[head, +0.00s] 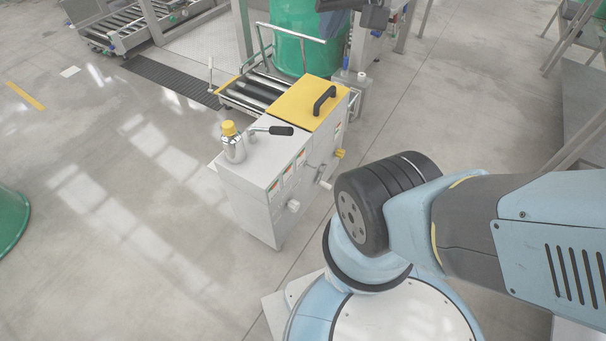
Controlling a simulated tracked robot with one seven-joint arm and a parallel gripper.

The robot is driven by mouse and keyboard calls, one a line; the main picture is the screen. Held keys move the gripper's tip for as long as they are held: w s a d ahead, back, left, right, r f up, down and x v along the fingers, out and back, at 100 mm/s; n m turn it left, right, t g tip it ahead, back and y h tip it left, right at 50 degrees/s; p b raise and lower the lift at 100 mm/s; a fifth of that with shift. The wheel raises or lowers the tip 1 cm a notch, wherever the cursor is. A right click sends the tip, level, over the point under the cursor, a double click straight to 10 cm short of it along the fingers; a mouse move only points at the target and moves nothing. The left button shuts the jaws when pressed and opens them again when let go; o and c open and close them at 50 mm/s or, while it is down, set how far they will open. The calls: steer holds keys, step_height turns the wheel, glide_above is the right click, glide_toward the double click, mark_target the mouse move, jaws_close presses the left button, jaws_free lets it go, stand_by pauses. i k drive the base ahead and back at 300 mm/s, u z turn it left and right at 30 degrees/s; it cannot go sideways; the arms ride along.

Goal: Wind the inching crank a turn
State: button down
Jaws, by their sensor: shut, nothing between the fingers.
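A small crank-like part with a pale grip (325,184) sticks out from the right-hand face of a white cabinet (243,196), next to the black part of my arm. It looks like the inching crank, but it is too small to be sure. A lever with a black handle (281,130) lies across the cabinet's top. A yellow knob (340,153) sits on the same face, further back. My arm fills the lower right; my gripper is out of the picture.
A yellow lid (308,101) with a black handle covers the cabinet's back part. A yellow-capped bottle (233,143) stands on the cabinet top. Behind are a roller conveyor (252,95) and a green drum (297,40). Floor left of the cabinet is clear.

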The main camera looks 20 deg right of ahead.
mark_target(322, 169)
steer(key=u, duration=1.1)
steer(key=k, duration=0.7)
steer(key=z, duration=0.7)
steer(key=k, duration=0.4)
steer(key=z, duration=0.45)
